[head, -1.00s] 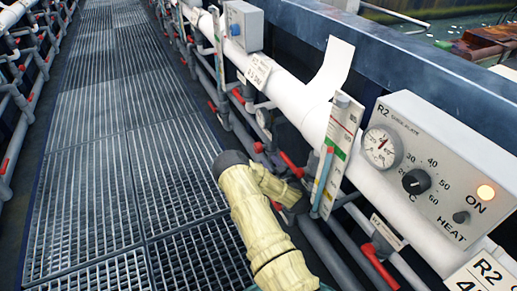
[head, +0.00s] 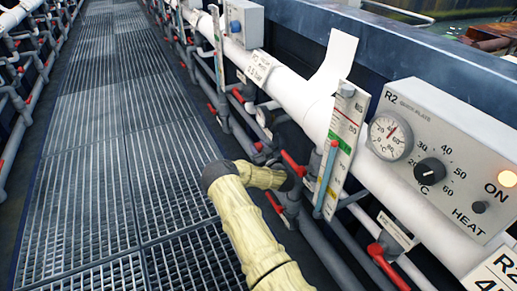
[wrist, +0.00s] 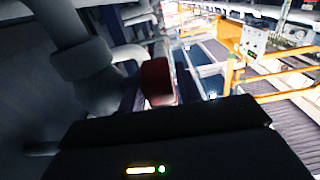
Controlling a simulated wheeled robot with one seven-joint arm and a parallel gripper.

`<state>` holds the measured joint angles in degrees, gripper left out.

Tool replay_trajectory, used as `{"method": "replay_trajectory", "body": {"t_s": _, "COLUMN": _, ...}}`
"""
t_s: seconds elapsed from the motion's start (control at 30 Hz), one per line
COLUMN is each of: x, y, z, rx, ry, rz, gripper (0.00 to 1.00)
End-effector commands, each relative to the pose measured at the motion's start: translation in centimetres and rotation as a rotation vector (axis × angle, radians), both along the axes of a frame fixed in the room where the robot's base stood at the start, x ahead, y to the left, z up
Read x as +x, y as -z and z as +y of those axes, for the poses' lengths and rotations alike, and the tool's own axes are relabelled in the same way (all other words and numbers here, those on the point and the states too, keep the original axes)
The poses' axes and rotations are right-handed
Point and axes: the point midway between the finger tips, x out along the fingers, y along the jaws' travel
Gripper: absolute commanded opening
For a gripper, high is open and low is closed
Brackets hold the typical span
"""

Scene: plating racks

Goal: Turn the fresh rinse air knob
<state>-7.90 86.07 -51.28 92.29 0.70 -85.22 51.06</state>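I cannot tell which control is the fresh rinse air knob, since no label with those words is readable. Red lever handles sit on the grey pipes below the white pipe; one red handle (head: 294,163) is close to my gripper and another (head: 275,204) is lower. My cream-sleeved arm reaches to the pipes in the head view, and my gripper (head: 291,180) is dark and small there, its fingers not distinguishable. In the wrist view, a blurred dark red handle (wrist: 157,80) stands just beyond the dark gripper body. Whether they touch is unclear.
A grey R2 heat box (head: 450,150) with a gauge, a black dial and a lit lamp is at right. A gauge plate (head: 342,140) stands upright near my gripper. Another red lever (head: 381,265) is lower right. The grated walkway (head: 110,170) at left is clear.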

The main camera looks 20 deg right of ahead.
Motion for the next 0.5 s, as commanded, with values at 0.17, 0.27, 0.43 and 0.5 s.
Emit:
{"method": "replay_trajectory", "body": {"t_s": 0.17, "x": -0.02, "y": 0.02, "z": 0.02, "rx": 0.0, "ry": 0.0, "rz": 0.0, "gripper": 0.03}}
{"method": "replay_trajectory", "body": {"t_s": 0.27, "x": -0.02, "y": -0.02, "z": 0.04, "rx": 0.0, "ry": 0.0, "rz": 0.001, "gripper": 0.03}}
{"method": "replay_trajectory", "body": {"t_s": 0.43, "x": -0.02, "y": -0.3, "z": -0.06, "rx": 0.001, "ry": 0.002, "rz": 0.02, "gripper": 0.03}}
{"method": "replay_trajectory", "body": {"t_s": 0.5, "x": -0.02, "y": -0.4, "z": -0.17, "rx": 0.002, "ry": 0.006, "rz": 0.036, "gripper": 0.03}}
